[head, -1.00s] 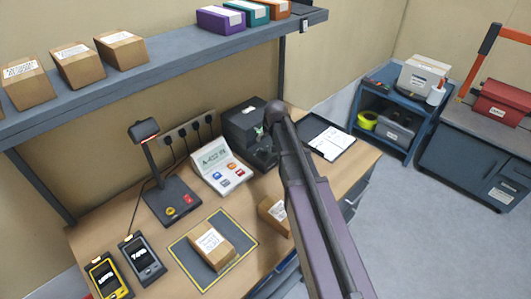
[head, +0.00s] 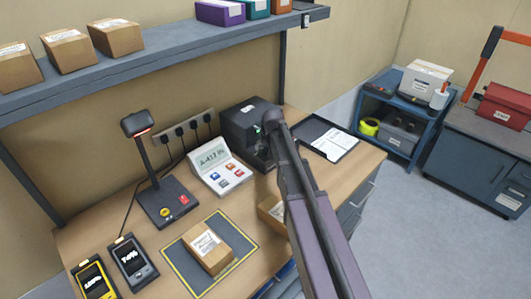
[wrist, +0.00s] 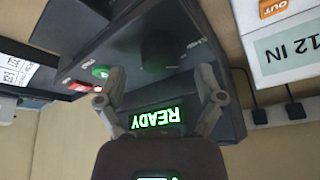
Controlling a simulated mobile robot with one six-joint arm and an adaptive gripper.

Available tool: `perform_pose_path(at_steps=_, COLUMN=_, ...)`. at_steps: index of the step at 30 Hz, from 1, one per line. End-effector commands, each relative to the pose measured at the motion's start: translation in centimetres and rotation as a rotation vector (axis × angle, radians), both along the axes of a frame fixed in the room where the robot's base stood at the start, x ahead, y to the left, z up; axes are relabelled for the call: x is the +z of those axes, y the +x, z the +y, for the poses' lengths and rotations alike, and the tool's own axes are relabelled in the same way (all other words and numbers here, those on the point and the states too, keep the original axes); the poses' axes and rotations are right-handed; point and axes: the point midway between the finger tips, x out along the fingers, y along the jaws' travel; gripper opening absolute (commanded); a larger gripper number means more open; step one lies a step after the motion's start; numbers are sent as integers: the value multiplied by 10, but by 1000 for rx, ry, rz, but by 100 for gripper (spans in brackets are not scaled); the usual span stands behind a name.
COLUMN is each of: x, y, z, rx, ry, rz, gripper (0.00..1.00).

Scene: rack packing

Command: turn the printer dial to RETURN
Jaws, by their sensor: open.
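The dark label printer (head: 240,122) stands at the back of the desk, partly behind my arm in the head view. In the wrist view the printer (wrist: 95,45) appears upside down and fills the middle. Its round black dial (wrist: 156,50) is dim, and I cannot read its setting. A green-lit READY display (wrist: 157,118) shows between my fingers, upside down. My gripper (wrist: 160,88) is open and empty, its two fingers spread in front of the printer face near the dial. I cannot tell whether they touch it. The head view hides the fingers behind my arm.
A white console (head: 218,170) with coloured buttons stands left of the printer, and a black tray (head: 325,138) with paper lies right of it. A scanner stand (head: 165,200) and a parcel (head: 207,248) on a mat are further forward. A shelf (head: 150,75) overhangs the desk.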

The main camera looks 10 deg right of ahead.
Motion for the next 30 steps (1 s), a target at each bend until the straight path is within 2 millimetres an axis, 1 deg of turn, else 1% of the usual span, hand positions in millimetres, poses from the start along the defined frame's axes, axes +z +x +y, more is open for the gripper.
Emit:
perform_pose_path(at_steps=1, x=-7, y=2, z=0, rx=0, ry=0, rz=0, gripper=87)
perform_pose_path(at_steps=6, x=-13, y=5, z=0, rx=0, ry=0, rz=0, gripper=87)
perform_pose_path(at_steps=20, x=-15, y=6, z=0, rx=-1, ry=0, rz=0, gripper=87)
perform_pose_path(at_steps=21, x=-15, y=6, z=0, rx=-1, ry=0, rz=0, gripper=81)
perform_pose_path(at_steps=23, x=-15, y=6, z=0, rx=-1, ry=-1, rz=0, gripper=63)
perform_pose_path(at_steps=24, x=-15, y=6, z=0, rx=-1, ry=-1, rz=0, gripper=51)
perform_pose_path(at_steps=26, x=-15, y=6, z=0, rx=-2, ry=0, rz=0, gripper=33)
perform_pose_path(at_steps=27, x=-15, y=6, z=0, rx=-2, ry=0, rz=0, gripper=21)
perform_pose_path(at_steps=29, x=-15, y=6, z=-1, rx=-2, ry=0, rz=0, gripper=4)
perform_pose_path(at_steps=30, x=-15, y=6, z=-1, rx=-2, ry=0, rz=0, gripper=4)
